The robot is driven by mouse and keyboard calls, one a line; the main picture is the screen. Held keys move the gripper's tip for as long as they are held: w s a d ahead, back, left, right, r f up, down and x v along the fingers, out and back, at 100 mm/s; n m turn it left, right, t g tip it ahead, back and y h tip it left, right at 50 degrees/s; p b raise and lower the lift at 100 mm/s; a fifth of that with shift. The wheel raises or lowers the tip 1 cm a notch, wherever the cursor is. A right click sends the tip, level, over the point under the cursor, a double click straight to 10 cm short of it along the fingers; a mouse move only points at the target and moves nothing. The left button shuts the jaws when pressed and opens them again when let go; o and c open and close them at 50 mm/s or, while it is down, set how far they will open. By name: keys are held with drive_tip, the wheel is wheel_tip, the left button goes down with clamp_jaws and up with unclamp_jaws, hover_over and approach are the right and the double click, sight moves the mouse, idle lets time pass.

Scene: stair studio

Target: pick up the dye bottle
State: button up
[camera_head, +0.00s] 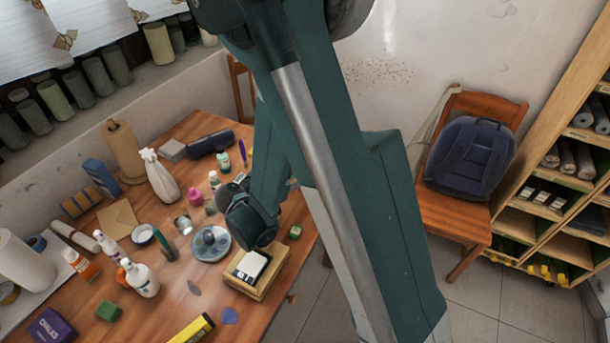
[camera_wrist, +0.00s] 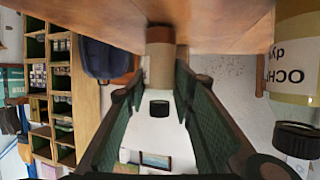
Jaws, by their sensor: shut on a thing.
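My gripper (camera_wrist: 160,75) has its two green-padded fingers closed around a small bottle with a brown body (camera_wrist: 160,55) and a black cap (camera_wrist: 160,107), which I take for the dye bottle. The wrist view is upside down, so the bottle is upright, cap away from the tabletop. Whether its base touches the table cannot be told. In the head view my gripper (camera_head: 226,192) is low over the table among small bottles, and its own body and nearby things hide the held bottle.
A larger bottle with a cream label (camera_wrist: 295,60) stands close to the right finger in the wrist view. A white spray bottle (camera_head: 160,178) stands farther left.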

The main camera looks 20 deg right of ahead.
drive_tip(key=shift+r+p, duration=1.55)
drive_tip(key=shift+r, duration=3.45)
drive_tip(key=shift+w, duration=0.1)
drive_tip(key=w+d+r+n+t+y+p, duration=0.1)
drive_tip(key=w+d+r+p, duration=0.6)
drive_tip(key=w+d+r, duration=0.1)
drive_tip(key=shift+w+d+r+p, duration=0.15)
drive_tip(key=shift+d+r+p, duration=0.1)
drive_tip(key=shift+r+p, duration=0.15)
drive_tip(key=shift+f, duration=0.1)
drive_tip(key=shift+f+b, duration=0.6)
drive_tip(key=shift+f, duration=2.15)
drive_tip(key=shift+f, duration=0.15)
drive_tip(key=shift+f+b, duration=0.45)
drive_tip(key=shift+f, duration=1.5)
drive_tip(key=shift+f, duration=0.2)
